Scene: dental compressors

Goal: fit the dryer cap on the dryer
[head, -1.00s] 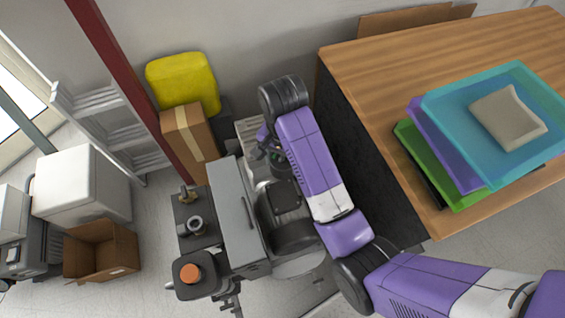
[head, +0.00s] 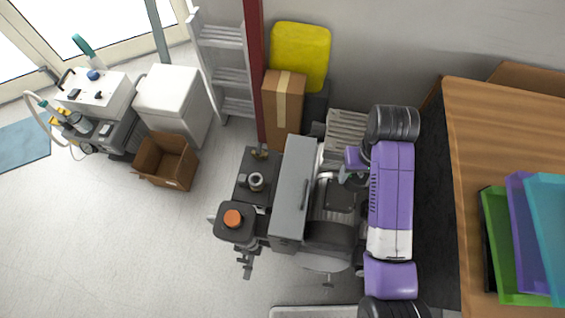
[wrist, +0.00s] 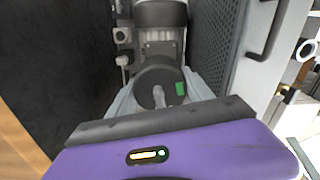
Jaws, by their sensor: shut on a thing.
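My gripper (head: 350,174) is shut, at the right side of the compressor (head: 338,195) in the head view. In the wrist view, a dark round piece with a green mark (wrist: 160,84) sits between the fingers, beyond my purple palm. It looks like the dryer cap, held above the compressor; the fingers are mostly hidden. A dark unit (head: 240,190) stands left of the grey panel. I cannot tell for certain which part is the dryer.
The grey upright panel (head: 294,190) with a handle stands between my gripper and the dark unit. A wooden table (head: 490,140) with stacked trays (head: 515,240) is at right. A cardboard box (head: 285,105) and yellow case (head: 300,52) stand behind. Floor at front left is clear.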

